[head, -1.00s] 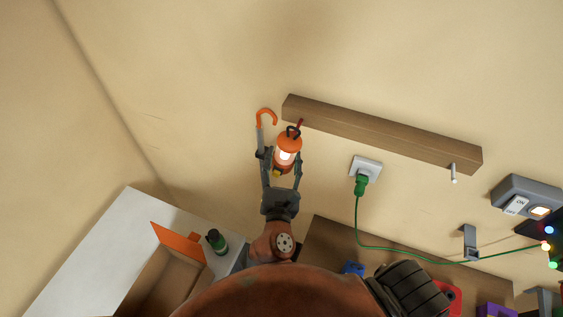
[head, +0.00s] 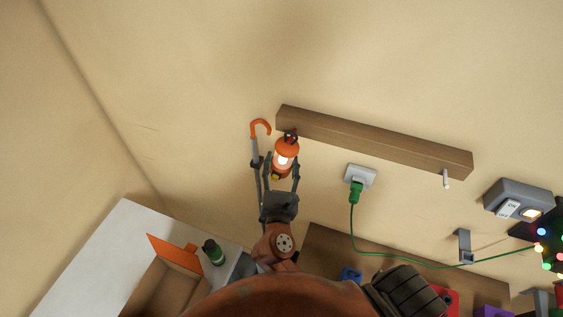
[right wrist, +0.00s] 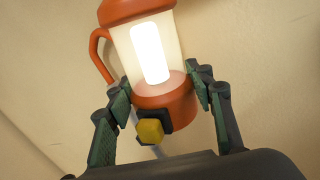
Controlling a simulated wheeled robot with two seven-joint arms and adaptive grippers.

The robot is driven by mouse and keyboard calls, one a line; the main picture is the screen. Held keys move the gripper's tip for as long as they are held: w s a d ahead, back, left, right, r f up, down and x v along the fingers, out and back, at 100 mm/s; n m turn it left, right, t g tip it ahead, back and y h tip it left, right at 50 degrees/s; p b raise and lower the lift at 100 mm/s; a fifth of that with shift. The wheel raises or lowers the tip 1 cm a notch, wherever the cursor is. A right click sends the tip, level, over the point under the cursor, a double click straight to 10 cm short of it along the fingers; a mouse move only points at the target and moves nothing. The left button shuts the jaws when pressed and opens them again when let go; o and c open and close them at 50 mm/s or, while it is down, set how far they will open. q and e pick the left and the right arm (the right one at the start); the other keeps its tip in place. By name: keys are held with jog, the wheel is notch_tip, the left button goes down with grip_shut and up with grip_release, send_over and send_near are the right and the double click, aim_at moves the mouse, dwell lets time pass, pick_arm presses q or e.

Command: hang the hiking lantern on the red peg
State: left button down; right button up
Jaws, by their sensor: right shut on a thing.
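The hiking lantern (head: 285,155) is orange with a glowing white middle and a dark loop at its top. It hangs upright at the left end of the wooden rail. My right gripper (head: 281,172) is shut on the lantern's lower body; the right wrist view shows its fingers on both sides of the orange base (right wrist: 165,105). The red peg (head: 294,139) is mostly hidden behind the lantern's top and loop. The loop overlaps the peg in the picture; I cannot tell whether it is around it. My left gripper is not in view.
The wooden rail (head: 380,142) also bears a pale peg (head: 446,179) at its right end. An orange hooked handle (head: 260,126) stands close left of the lantern. A socket with a green plug (head: 356,189) is to the right. An open box (head: 172,280) and green-bodied bottle (head: 214,252) are below left.

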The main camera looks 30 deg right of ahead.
dwell(0.3)
jog(key=o, duration=1.2)
jog(key=shift+o, duration=0.2)
jog(key=shift+v, duration=4.05)
jog(key=shift+r, duration=0.1)
